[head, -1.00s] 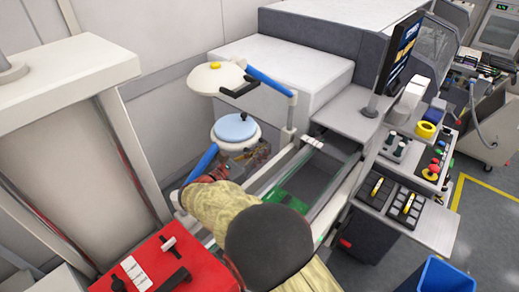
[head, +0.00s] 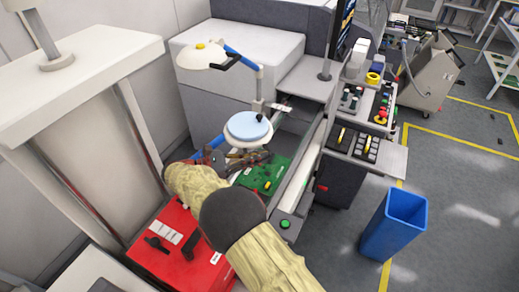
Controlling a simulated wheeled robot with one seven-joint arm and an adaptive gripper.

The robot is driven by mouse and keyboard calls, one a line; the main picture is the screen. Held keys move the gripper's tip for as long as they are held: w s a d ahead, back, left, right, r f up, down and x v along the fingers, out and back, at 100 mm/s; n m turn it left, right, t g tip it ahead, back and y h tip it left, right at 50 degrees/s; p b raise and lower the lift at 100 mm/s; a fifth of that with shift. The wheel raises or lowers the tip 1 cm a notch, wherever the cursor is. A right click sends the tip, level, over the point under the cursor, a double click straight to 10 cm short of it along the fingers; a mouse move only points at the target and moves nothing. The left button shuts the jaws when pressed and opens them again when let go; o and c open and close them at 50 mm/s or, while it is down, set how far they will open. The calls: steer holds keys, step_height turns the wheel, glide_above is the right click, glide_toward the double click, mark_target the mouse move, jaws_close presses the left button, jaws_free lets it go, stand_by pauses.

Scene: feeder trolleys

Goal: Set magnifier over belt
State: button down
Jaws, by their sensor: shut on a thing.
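The magnifier (head: 248,127) is a round pale-blue lens in a white ring with a black knob on top. It sits near the middle of the head view, at the end of a blue arm. My gripper (head: 243,158) is just below the ring, shut on the magnifier; the ring partly hides the grip. The belt (head: 300,178) runs between pale rails, with a green circuit board (head: 268,176) on it just below and right of the lens. The lens overlaps the far left part of the belt line; its height above it is unclear.
A white lamp head (head: 205,56) with a yellow button hangs on a blue arm behind. A red case (head: 180,250) lies at lower left.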

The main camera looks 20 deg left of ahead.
steer(key=shift+s+d+m+g+h, duration=0.2)
steer(key=shift+s+m+g+h, duration=0.25)
steer(key=shift+s, duration=0.5)
steer(key=c, duration=1.9)
jaws_free()
steer(key=shift+a, duration=0.1)
steer(key=v, duration=0.7)
steer(key=shift+s+a, duration=0.15)
